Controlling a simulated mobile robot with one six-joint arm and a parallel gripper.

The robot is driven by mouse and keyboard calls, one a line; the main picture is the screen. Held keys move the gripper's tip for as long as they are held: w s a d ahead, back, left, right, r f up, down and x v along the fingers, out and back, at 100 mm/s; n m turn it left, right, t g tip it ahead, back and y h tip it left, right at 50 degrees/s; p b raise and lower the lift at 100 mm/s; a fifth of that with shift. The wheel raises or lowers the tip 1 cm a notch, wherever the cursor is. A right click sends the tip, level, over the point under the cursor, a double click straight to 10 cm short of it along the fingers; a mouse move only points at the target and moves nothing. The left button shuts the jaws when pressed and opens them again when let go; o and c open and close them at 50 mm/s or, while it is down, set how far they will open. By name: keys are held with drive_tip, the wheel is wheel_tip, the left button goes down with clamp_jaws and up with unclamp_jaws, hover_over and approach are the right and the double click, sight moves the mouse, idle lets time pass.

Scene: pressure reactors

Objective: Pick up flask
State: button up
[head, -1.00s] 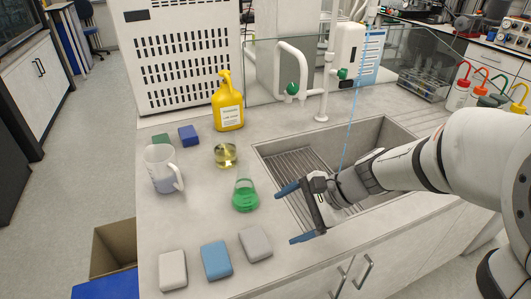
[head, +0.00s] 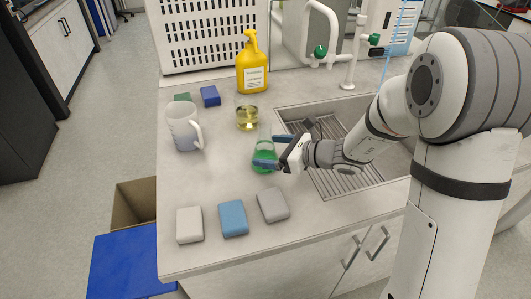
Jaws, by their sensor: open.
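The flask (head: 264,157) is a small clear flask with green liquid, standing upright on the grey bench just left of the sink. My gripper (head: 268,150) reaches in from the right. Its two blue fingers are open and lie at the flask, one on the far side and one across its near lower part in this view. I cannot tell whether the fingers touch the glass. Part of the flask is hidden by the near finger.
A beaker with yellow liquid (head: 247,118) stands just behind the flask. A white jug (head: 184,128) is to the left and a yellow pump bottle (head: 252,66) at the back. Grey (head: 273,205), blue (head: 233,218) and white (head: 189,224) blocks lie in front. The sink (head: 350,183) is right.

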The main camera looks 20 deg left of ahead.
drive_tip(key=x, duration=0.2)
drive_tip(key=shift+a+f, duration=0.1)
drive_tip(key=shift+a, duration=0.15)
drive_tip(key=shift+d, duration=0.1)
drive_tip(key=c, duration=1.1)
